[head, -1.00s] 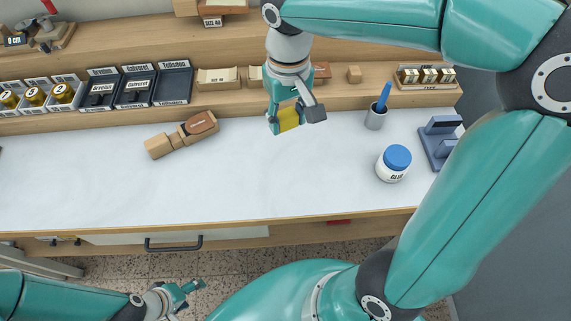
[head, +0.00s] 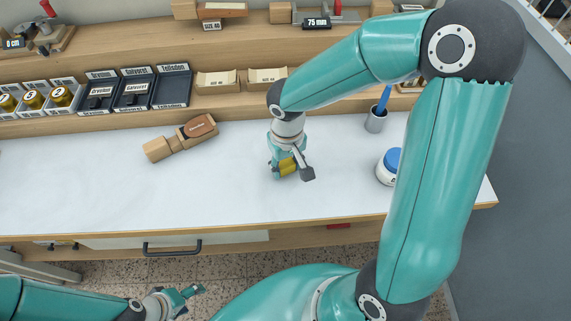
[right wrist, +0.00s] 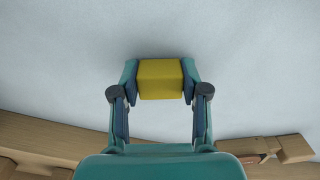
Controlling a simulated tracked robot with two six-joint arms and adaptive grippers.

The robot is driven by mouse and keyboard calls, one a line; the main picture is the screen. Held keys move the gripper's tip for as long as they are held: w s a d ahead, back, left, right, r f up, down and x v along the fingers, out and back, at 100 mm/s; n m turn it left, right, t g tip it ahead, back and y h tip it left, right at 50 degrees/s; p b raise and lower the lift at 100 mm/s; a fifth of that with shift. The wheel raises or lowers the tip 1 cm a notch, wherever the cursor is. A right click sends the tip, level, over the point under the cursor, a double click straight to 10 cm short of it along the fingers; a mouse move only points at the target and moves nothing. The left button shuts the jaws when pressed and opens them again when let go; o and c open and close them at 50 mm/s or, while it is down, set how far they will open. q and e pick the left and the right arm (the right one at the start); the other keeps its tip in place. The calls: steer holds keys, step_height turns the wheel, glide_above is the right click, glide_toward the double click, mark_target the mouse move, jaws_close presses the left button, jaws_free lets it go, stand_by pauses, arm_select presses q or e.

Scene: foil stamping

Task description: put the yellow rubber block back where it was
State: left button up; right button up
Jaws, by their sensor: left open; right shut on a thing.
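The yellow rubber block (head: 288,167) is held between the fingers of my right gripper (head: 290,170), over the middle of the white bench top (head: 230,195). In the right wrist view the block (right wrist: 160,79) sits squarely between both fingertips, with the white surface behind it. I cannot tell whether it touches the bench. My left gripper (head: 180,298) is open and empty, low in the head view, in front of the bench and over the floor.
A wooden piece with a brown top (head: 182,138) lies left of the right gripper. A cup with a blue tool (head: 376,121) and a blue-lidded jar (head: 386,168) stand to the right, the jar partly behind my arm. Labelled trays (head: 138,92) line the back shelf.

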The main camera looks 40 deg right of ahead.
mark_target(287, 165)
steer(key=shift+f, duration=0.2)
steer(key=o, duration=1.2)
steer(key=shift+o, duration=0.2)
steer(key=shift+r, duration=0.1)
steer(key=shift+r, duration=0.15)
step_height(287, 165, up, 12)
steer(key=shift+p, duration=0.3)
